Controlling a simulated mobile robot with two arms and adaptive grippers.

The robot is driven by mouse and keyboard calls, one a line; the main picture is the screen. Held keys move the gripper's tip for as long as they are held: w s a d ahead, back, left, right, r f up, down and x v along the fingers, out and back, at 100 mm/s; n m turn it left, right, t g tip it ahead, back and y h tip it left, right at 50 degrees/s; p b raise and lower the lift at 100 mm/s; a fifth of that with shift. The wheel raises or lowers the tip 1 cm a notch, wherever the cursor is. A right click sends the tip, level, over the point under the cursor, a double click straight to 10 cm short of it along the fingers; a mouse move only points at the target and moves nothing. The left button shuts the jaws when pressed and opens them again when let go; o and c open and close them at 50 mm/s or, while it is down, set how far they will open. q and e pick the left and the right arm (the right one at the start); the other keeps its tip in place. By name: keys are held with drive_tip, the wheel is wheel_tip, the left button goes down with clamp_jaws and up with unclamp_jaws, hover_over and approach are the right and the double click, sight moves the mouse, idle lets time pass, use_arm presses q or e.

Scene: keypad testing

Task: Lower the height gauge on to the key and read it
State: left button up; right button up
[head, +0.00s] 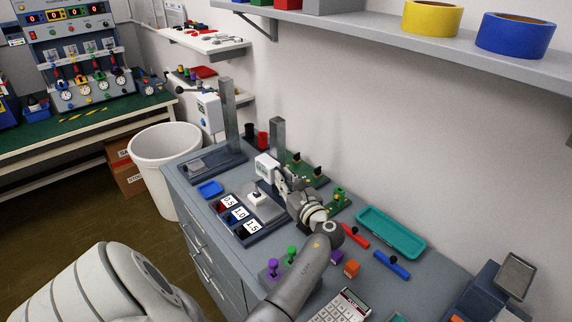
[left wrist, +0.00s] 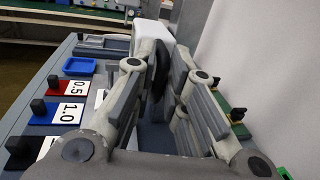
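The height gauge has a white head (head: 266,166) on a grey post (head: 278,138). A white key (head: 257,198) with a dark top sits on a light block below and in front of the head. My left gripper (head: 283,184) is at the right side of the gauge head. In the left wrist view the white head (left wrist: 181,30) is just beyond my left fingertips (left wrist: 168,62). The fingers are close together with a dark rounded part between them. Whether they grip it is unclear. The key is mostly hidden there. My right gripper is not in view.

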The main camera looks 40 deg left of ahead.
use_arm(q)
drive_tip(key=shift+o, duration=1.6)
drive_tip(key=shift+w, duration=0.15)
drive_tip(key=v, duration=1.2)
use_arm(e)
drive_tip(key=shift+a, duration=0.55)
use_arm(q)
drive_tip(key=shift+f, duration=0.1)
